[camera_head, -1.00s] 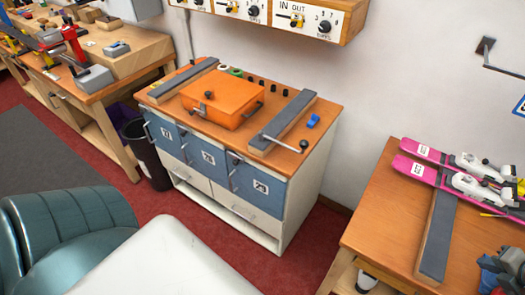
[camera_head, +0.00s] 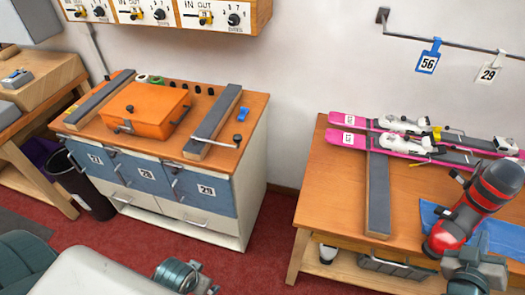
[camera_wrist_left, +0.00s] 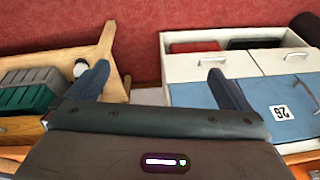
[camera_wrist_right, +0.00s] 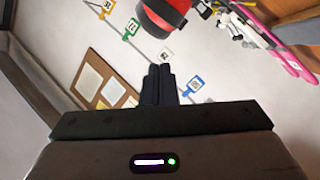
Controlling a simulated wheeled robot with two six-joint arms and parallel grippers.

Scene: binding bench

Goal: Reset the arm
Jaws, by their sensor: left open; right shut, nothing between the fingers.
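My left gripper (camera_wrist_left: 160,88) is open and empty in the left wrist view. Its two dark fingers stand wide apart, with the red carpet and the fronts of a bench and a cabinet beyond. My right gripper (camera_wrist_right: 158,84) is shut in the right wrist view. Its fingertips meet with nothing between them, and a pale wall lies beyond. In the head view, grey parts of my arms show at the bottom edge, in the middle and at the right.
A wooden bench (camera_head: 303,195) on the right carries pink skis (camera_head: 345,121) and a red and black boot (camera_head: 487,195). A cabinet (camera_head: 212,210) stands left of it with an orange case (camera_head: 146,107). Tags hang from a wall rail (camera_head: 455,41). Red carpet lies between.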

